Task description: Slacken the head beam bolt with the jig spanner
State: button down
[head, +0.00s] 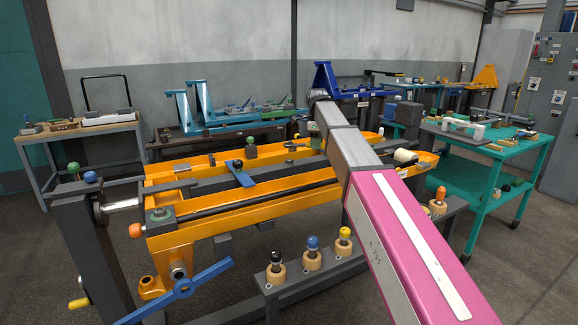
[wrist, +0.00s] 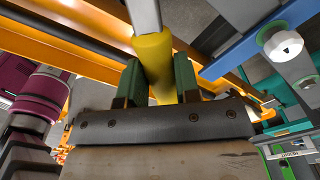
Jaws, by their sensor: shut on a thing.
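In the wrist view my gripper (wrist: 158,82) is shut, its two green-padded fingers on either side of the yellow handle of a tool (wrist: 153,62). A pale grey shaft runs from the handle past the top edge, so the tool's working end is out of view. I cannot tell for certain that it is the jig spanner. In the head view my arm hides the gripper and the held tool. The orange jig frame (head: 225,218) stands below the arm.
A blue bar (head: 240,173) lies across the frame's dark beam, and a blue lever (head: 185,287) juts out at the front left. Several knobbed pegs in wooden collars (head: 312,259) line the front rail. A teal cart (head: 487,152) stands right, a grey trolley (head: 97,125) left.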

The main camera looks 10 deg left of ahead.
jog(key=shift+r, duration=0.9)
jog(key=shift+d, duration=0.1)
jog(key=shift+s+d+r, duration=0.15)
jog(key=shift+d+r, duration=0.35)
jog(key=shift+d, duration=0.3)
jog(key=shift+s+d+r, duration=0.1)
jog(key=shift+d+r, duration=0.35)
jog(key=shift+d, duration=0.35)
jog(key=shift+s+d+r, duration=0.15)
jog(key=shift+d+r, duration=0.35)
jog(key=shift+d, duration=0.3)
